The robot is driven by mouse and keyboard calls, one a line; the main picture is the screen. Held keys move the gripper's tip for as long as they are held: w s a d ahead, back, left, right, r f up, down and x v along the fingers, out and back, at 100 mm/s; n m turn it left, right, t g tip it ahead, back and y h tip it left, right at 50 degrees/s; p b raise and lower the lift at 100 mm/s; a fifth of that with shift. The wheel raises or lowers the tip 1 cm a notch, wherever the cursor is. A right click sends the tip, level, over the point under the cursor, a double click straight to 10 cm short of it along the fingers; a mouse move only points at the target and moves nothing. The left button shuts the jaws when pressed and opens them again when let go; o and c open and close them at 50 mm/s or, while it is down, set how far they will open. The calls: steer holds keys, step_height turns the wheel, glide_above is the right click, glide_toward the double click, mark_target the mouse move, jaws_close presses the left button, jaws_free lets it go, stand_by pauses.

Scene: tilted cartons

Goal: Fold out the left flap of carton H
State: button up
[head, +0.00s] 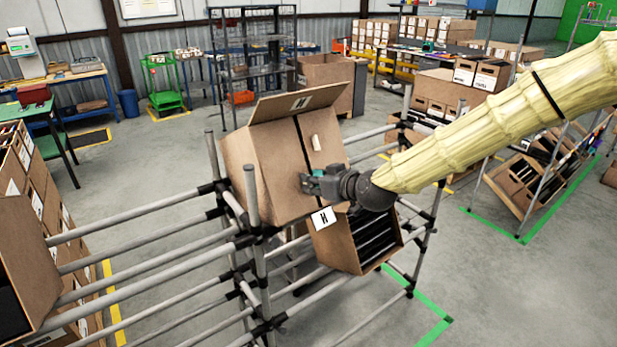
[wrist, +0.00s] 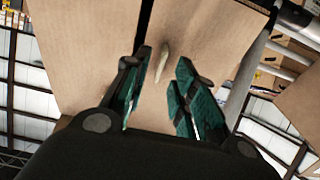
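Carton H (head: 250,172) is a brown carton tilted on the pipe rack in the head view. Its upper flap (head: 298,103), marked H, stands folded out. Two front panels lie on either side of a narrow dark gap; I take the left one (head: 283,160) as the left flap. The panels fill much of the wrist view (wrist: 90,50), with a pale tab or slot (wrist: 162,62) on one. My gripper (head: 310,184) is in front of the panels, low down. In the wrist view its green-padded fingers (wrist: 165,62) are apart, with nothing clearly between them; contact cannot be told.
An open carton with dark contents (head: 370,240) sits just below my gripper, beside a white H label (head: 322,218). Rack pipes (head: 150,255) run to the left, toward another carton (head: 22,255). Open floor (head: 150,145) lies behind the rack.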

steer(key=shift+p+x, duration=0.45)
steer(key=shift+x, duration=1)
steer(key=shift+r, duration=0.1)
jaws_close()
